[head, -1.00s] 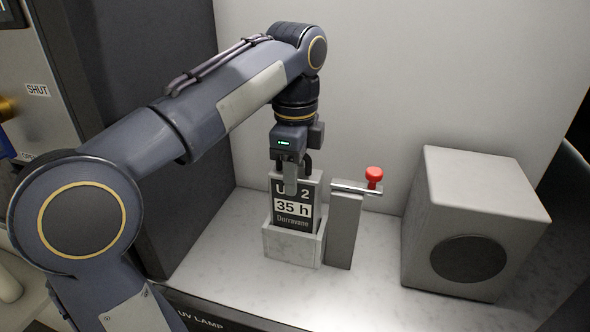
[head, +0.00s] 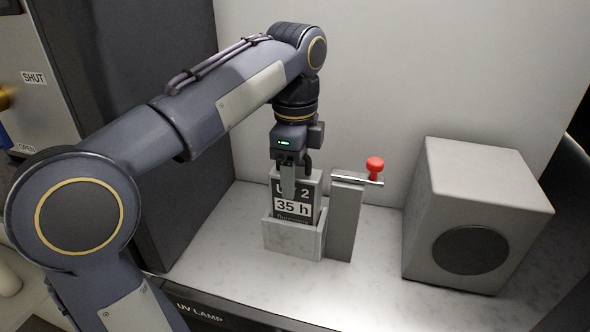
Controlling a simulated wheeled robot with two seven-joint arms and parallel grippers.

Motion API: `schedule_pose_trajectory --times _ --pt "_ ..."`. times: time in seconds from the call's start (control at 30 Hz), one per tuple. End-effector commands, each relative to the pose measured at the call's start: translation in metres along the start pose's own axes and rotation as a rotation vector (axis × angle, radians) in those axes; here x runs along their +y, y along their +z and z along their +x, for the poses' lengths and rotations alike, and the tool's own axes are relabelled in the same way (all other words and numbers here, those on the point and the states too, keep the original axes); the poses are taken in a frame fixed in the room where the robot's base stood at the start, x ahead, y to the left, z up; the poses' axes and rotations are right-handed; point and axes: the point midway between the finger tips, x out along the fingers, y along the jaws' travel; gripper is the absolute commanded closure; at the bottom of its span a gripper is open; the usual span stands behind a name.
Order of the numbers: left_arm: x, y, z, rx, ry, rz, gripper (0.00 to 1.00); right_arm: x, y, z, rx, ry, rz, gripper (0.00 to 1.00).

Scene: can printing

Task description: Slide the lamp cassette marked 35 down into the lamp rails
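The lamp cassette (head: 293,207) is a dark upright plate with a white "35 h" label, in the middle of the head view. Its lower part is hidden inside the pale lamp rails (head: 291,239), a short open-topped holder on the counter. The line of text under "35 h" is partly covered by the holder's front. My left gripper (head: 289,185) points down at the cassette's top, with one finger in front of the plate at its handle. It appears shut on the cassette. My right gripper is not in view.
A grey post (head: 345,220) with a metal bar and a red knob (head: 375,164) stands just right of the rails. A grey box with a dark round face (head: 470,250) stands further right. A dark cabinet wall is at left. Marble counter (head: 375,275) is clear in front.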

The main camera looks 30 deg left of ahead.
Motion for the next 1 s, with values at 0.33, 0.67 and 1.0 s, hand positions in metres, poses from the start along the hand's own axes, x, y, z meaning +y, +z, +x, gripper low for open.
schedule_pose_trajectory --times 0.33,0.67,1.0 --pt "-0.001 0.0 -0.008 -0.001 0.0 0.0 0.38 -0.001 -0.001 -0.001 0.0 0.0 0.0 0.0" --pt "-0.001 0.0 -0.063 0.0 -0.001 0.0 0.38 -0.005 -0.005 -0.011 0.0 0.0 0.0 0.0" --pt "0.0 0.0 -0.078 0.0 0.001 0.0 0.38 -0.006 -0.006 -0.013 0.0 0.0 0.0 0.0"
